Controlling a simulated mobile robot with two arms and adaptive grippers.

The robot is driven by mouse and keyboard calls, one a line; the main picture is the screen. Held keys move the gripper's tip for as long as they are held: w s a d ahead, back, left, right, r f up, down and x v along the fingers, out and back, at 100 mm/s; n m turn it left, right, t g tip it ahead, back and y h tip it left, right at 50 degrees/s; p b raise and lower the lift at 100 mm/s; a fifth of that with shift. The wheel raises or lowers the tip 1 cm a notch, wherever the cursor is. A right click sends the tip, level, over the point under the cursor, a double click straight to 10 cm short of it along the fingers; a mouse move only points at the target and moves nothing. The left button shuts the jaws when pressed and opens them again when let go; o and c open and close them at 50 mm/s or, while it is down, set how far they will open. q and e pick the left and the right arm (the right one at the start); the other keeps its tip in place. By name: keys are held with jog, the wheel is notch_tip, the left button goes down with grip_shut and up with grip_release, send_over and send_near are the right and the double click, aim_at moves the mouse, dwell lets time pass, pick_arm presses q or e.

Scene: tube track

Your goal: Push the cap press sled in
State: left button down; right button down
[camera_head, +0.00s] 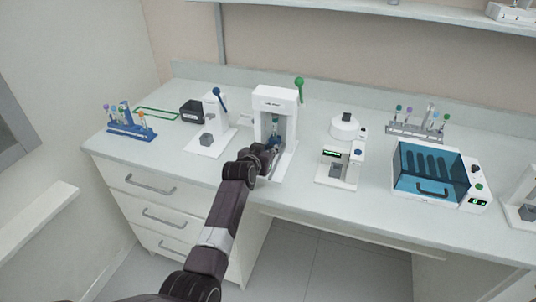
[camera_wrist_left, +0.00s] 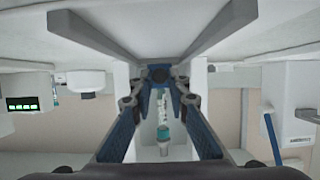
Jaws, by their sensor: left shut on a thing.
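The white cap press (camera_head: 275,98) with a green lever stands in the middle of the bench. Its sled (camera_head: 281,171) reaches out at the front. A tube with a blue-teal part (camera_head: 275,127) stands upright inside the press; it also shows in the left wrist view (camera_wrist_left: 164,136), which is upside down. My left gripper (camera_head: 270,153) is low at the front of the press and partly hides the sled. In the left wrist view the fingers (camera_wrist_left: 159,78) close around a small dark part, which looks like the sled's handle. My right gripper is out of view.
Left of the press stand a blue-lever device (camera_head: 210,130), a black box (camera_head: 192,111) and a blue tube rack (camera_head: 130,129). To the right are a white device with a display (camera_head: 333,165), a blue-lidded box (camera_head: 430,172) and a grey tube rack (camera_head: 412,130).

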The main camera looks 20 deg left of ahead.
pick_arm(q)
jog(key=shift+w+r, duration=0.1)
jog(key=shift+r, duration=0.05)
jog(key=c, duration=2.1)
grip_release()
jog(key=shift+o, duration=1.1)
jog(key=shift+w+f, duration=0.2)
jog(key=shift+s+r, duration=0.1)
jog(key=shift+s, duration=0.05)
jog(key=v, duration=1.1)
jog(key=shift+s+r, duration=0.2)
jog(key=shift+s, duration=0.1)
jog(key=shift+f, duration=0.1)
